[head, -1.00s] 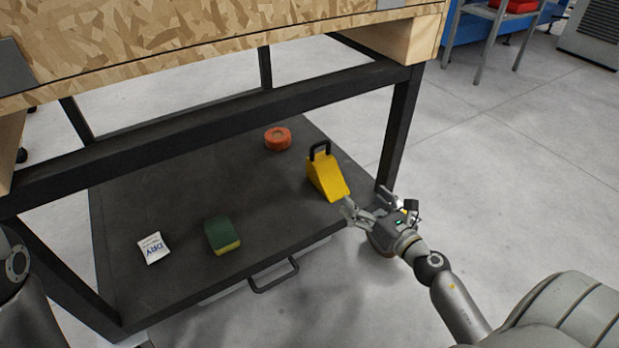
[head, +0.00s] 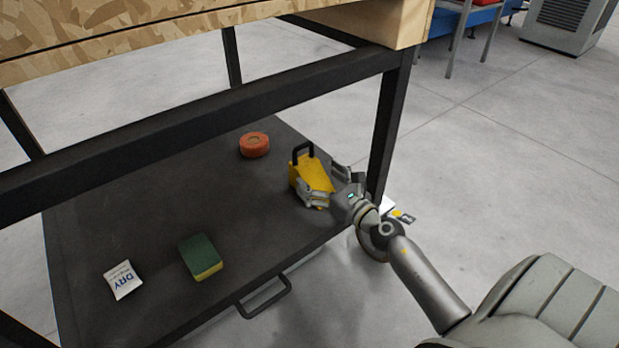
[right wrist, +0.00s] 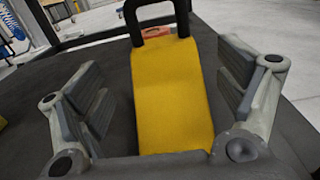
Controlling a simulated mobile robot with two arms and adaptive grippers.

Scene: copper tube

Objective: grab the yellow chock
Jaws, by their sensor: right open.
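The yellow chock (head: 311,172) stands on the dark lower shelf (head: 150,220) of the workbench, near its right end. Its black loop handle (head: 303,151) rises from the far, high end. My right gripper (head: 322,184) is open at the near, low end of the chock. In the right wrist view the chock's yellow slope (right wrist: 172,95) lies between the two spread fingers (right wrist: 168,95), with gaps on both sides. The chock's lowest end is partly hidden by the gripper. My left gripper is not in view.
An orange roll (head: 254,145) lies farther back on the shelf. A green and yellow sponge (head: 201,257) and a white DRY packet (head: 123,280) lie to the left. A black table leg (head: 388,135) stands just right of my right gripper, and the wooden top overhangs the shelf.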

